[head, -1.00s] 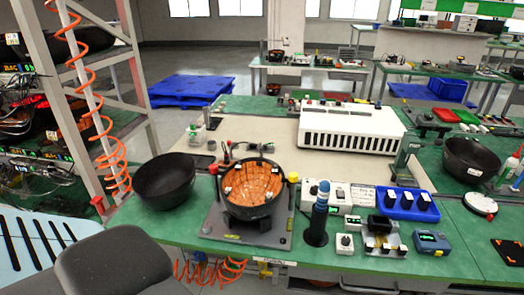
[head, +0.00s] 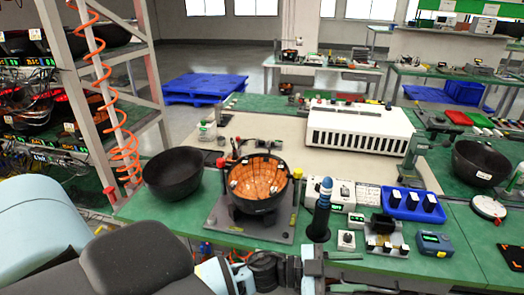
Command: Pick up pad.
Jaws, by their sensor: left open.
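No thing in the head view is plainly marked as the pad, and I cannot tell which one it is. A flat black piece with orange marks (head: 511,254) lies at the right edge of the green bench. Small pale pieces sit inside the copper-lined bowl (head: 257,181), which stands on a grey fixture plate. My left gripper (head: 309,268) is low at the bottom of the view, by the bench's front edge, partly cut off by the frame. It is open, and I see nothing held in it. My right gripper is not in view.
An empty black bowl (head: 173,174) stands left of the fixture. A dark blue-topped cylinder (head: 319,212) stands upright to its right, near small instruments and a blue tray (head: 414,213). A white slotted box (head: 360,129) stands behind. A rack post (head: 91,95) rises at left.

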